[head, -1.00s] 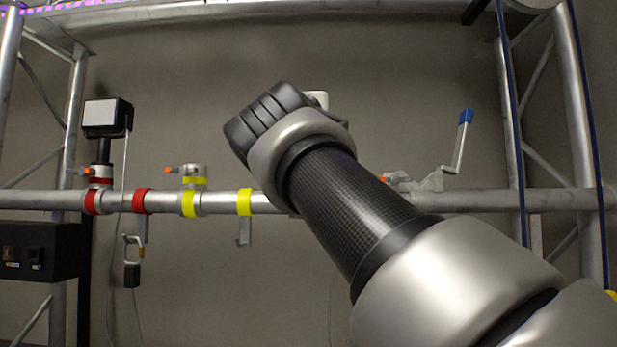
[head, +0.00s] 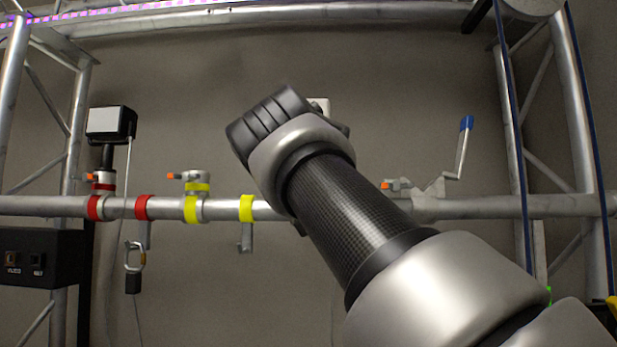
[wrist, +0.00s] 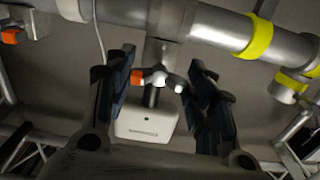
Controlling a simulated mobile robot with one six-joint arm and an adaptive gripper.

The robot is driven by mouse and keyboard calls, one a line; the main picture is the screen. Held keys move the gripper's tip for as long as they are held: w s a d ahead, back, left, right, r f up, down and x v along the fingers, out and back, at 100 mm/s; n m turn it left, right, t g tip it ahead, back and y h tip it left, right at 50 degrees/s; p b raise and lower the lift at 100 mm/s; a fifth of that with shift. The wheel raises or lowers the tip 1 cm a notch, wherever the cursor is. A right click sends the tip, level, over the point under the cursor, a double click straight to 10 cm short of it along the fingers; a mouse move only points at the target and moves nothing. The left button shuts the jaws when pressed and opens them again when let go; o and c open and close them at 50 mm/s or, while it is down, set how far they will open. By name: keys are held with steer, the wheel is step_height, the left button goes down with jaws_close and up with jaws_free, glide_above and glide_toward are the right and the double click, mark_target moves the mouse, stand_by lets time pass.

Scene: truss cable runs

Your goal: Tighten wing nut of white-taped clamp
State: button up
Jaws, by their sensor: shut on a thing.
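The clamp (wrist: 168,30) on the horizontal pipe shows at the top middle of the wrist view. I cannot clearly make out white tape on it. Its pale wing nut (wrist: 157,80), with an orange tip, sits between the dark fingers of my gripper (wrist: 160,73). My gripper is shut on the wing nut. In the head view my arm hides the clamp and its wing nut, and my fingers are out of sight behind the wrist.
A white box (wrist: 147,125) is close beyond the wing nut. Yellow-taped (head: 194,208) and red-taped (head: 95,207) clamps are on the pipe (head: 480,206) to the left. A blue-handled crank (head: 462,150) stands up on the right. A cable (head: 127,185) hangs at left.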

steer(key=o, duration=1.1)
steer(key=shift+c, duration=0.2)
steer(key=shift+s, duration=0.1)
steer(key=s, duration=0.7)
steer(key=shift+s+a, duration=0.15)
